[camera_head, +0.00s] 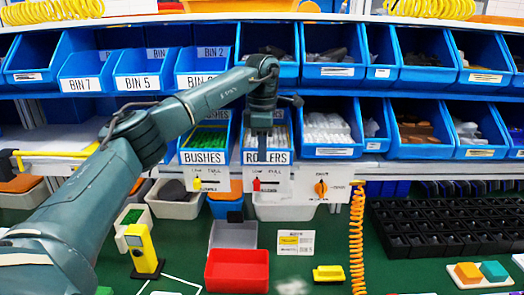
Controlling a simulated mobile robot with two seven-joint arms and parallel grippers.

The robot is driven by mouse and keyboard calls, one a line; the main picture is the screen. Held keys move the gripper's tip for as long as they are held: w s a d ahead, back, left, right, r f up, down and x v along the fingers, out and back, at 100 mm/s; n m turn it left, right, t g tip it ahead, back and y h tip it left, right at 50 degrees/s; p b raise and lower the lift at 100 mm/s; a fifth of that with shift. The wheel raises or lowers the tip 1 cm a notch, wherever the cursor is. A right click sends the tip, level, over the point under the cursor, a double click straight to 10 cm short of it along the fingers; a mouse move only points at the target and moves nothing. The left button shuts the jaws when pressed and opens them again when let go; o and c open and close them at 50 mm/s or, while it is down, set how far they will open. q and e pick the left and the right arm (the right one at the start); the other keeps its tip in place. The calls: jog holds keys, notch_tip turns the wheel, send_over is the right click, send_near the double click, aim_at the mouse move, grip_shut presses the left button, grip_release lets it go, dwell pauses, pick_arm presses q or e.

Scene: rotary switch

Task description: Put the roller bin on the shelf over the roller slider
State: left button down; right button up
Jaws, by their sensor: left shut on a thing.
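The roller bin (280,156), blue with a white label reading ROLLERS, is at the lower shelf row, beside the BUSHES bin (204,157). It stands directly above a white slider panel with a red pointer, the roller slider (270,184). My left gripper (262,150) reaches down over the bin's front wall and is shut on it, covering the middle of the label. Pale contents show inside the bin. Whether its base rests fully on the shelf is hidden. My right gripper is not in view.
Filled blue bins stand to the right, one close by (328,152). Blue bins labelled BIN 7 (86,84) and BIN 5 (143,82) sit above left. A rotary switch (321,188) is right of the slider. A red tray (237,282) lies on the green table below.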

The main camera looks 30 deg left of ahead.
pick_arm(q)
jog(key=shift+w+a, duration=0.15)
jog(key=shift+w, duration=0.1)
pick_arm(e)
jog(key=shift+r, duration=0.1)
pick_arm(q)
jog(key=c, duration=1.5)
grip_release()
jog(key=shift+s+f, duration=0.1)
jog(key=shift+o, duration=0.2)
